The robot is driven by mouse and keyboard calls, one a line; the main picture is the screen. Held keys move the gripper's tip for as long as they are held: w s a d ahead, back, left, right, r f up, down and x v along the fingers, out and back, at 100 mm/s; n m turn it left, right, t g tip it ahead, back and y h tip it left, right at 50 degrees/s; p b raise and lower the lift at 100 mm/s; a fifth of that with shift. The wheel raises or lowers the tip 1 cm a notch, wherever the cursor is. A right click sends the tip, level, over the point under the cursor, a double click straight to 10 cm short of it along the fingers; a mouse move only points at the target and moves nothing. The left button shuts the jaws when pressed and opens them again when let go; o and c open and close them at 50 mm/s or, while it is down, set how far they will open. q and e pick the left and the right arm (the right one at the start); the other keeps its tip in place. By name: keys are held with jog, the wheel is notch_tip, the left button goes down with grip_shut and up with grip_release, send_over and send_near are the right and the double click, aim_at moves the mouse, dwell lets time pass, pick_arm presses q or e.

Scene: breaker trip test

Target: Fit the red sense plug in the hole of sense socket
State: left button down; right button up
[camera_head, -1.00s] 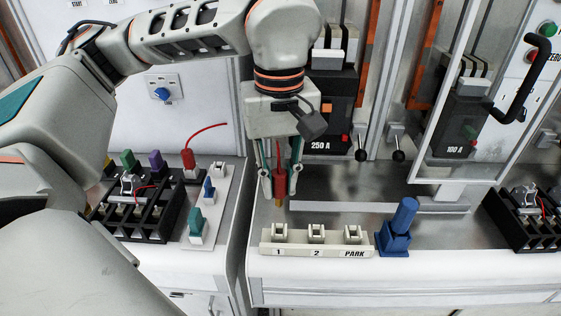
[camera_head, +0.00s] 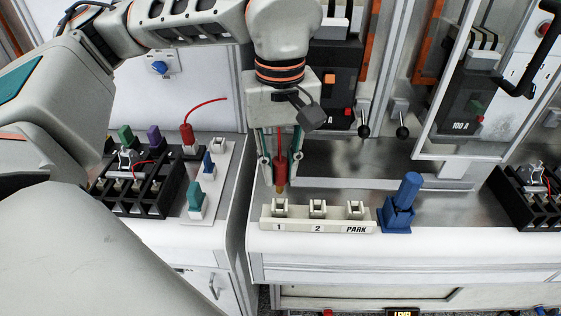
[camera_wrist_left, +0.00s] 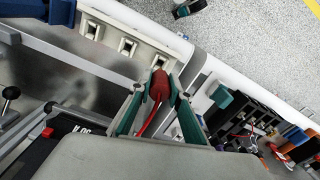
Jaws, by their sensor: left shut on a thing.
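My left gripper (camera_head: 280,178) is shut on the red sense plug (camera_head: 281,170), with a brass-coloured tip pointing down. The plug hangs upright just above and behind the first socket of the white socket strip (camera_head: 340,227). The strip has openings labelled 1 (camera_head: 280,208), 2 (camera_head: 317,208) and PARK (camera_head: 355,209); all three look empty. In the left wrist view the red plug (camera_wrist_left: 160,85) sits between the fingers, close to the end of the strip (camera_wrist_left: 136,30). Whether the tip touches the strip cannot be told. My right gripper is not in view.
A blue plug in a blue block (camera_head: 398,212) stands right of the strip. On the left bench are another red plug (camera_head: 188,138), a black rack (camera_head: 140,190) and teal and blue pegs. A black breaker and levers stand behind. The metal bench behind the strip is clear.

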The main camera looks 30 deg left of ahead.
aim_at(280, 192)
pick_arm(q)
jog(key=shift+f+b, duration=0.6)
jog(key=shift+f, duration=0.65)
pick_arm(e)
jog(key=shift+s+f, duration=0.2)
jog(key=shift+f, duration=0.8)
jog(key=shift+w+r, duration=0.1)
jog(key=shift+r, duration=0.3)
pick_arm(q)
jog(key=shift+f+b, duration=0.45)
jog(key=shift+f, duration=0.6)
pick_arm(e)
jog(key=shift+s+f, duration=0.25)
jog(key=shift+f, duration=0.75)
pick_arm(q)
jog(key=shift+r, duration=0.2)
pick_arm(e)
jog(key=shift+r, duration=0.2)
pick_arm(q)
jog(key=shift+r+p, duration=0.6)
jog(key=shift+r, duration=0.05)
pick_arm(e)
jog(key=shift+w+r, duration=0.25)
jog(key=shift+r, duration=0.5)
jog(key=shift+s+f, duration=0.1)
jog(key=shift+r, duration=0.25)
